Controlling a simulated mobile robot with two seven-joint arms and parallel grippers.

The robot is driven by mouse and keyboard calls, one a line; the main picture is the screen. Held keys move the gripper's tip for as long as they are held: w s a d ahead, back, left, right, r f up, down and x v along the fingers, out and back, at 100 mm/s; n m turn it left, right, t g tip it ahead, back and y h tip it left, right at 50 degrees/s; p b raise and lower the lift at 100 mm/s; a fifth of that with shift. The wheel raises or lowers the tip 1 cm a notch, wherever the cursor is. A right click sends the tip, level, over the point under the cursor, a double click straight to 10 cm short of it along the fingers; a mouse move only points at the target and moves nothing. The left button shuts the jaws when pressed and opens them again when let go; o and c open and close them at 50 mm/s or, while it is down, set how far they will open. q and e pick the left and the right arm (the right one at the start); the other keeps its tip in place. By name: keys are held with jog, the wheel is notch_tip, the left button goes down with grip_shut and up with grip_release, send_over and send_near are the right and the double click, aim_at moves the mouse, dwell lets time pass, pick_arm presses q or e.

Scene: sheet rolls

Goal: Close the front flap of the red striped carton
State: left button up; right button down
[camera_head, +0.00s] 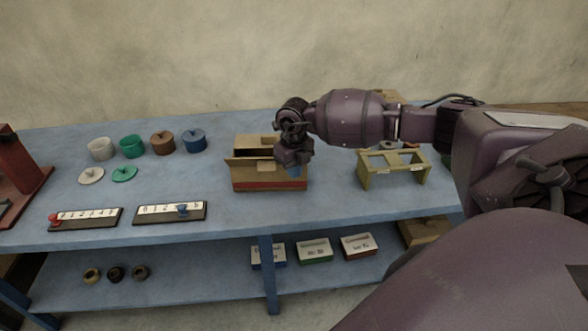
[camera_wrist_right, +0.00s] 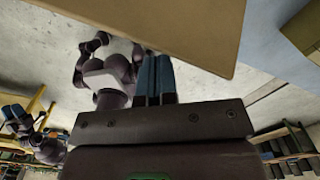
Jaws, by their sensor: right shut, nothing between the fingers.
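The red striped carton (camera_head: 268,184) stands on the blue table, tan cardboard with a red band low on its front. A tan flap (camera_head: 247,161) stands up along its front edge; behind it a dark gap shows. Another top panel (camera_head: 257,140) lies at the back. My right gripper (camera_head: 294,170) is at the carton's front right corner and hides that part. Its blue fingers are together and empty. In the right wrist view the shut fingers (camera_wrist_right: 154,80) point at a broad cardboard face (camera_wrist_right: 165,25); I cannot tell whether they touch it.
A yellow-green stand (camera_head: 393,166) is right of the carton. Several pots, including a blue one (camera_head: 195,141), and two lids stand left. Two slider boards, one with a blue knob (camera_head: 170,211), lie near the front edge. Table between carton and pots is clear.

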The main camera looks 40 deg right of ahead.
jog(key=shift+w, duration=0.1)
dwell(0.5)
jog(key=shift+w+d+r+b, duration=0.1)
jog(key=shift+w+d+b, duration=0.8)
jog(key=shift+w, duration=0.2)
jog(key=shift+w+d+r+b, duration=0.1)
jog(key=shift+w+d+b, duration=0.8)
jog(key=shift+w, duration=0.2)
jog(key=shift+w+d+r+b, duration=0.1)
jog(key=shift+w+d+b, duration=0.35)
jog(key=shift+w+b, duration=0.15)
jog(key=shift+w+d+r+b, duration=0.1)
jog(key=shift+w+d+b, duration=0.35)
jog(key=shift+w, duration=0.25)
pick_arm(q)
notch_tip(320, 180, down, 8)
jog(key=b, duration=0.2)
jog(key=shift+s+d+f+g, duration=0.15)
jog(key=shift+s+f+g, duration=0.05)
jog(key=shift+s+g, duration=0.1)
pick_arm(e)
jog(key=w+d, duration=0.2)
jog(key=w, duration=0.1)
jog(key=shift+r, duration=0.2)
pick_arm(q)
jog(key=shift+s+f, duration=0.1)
jog(key=shift+f, duration=0.05)
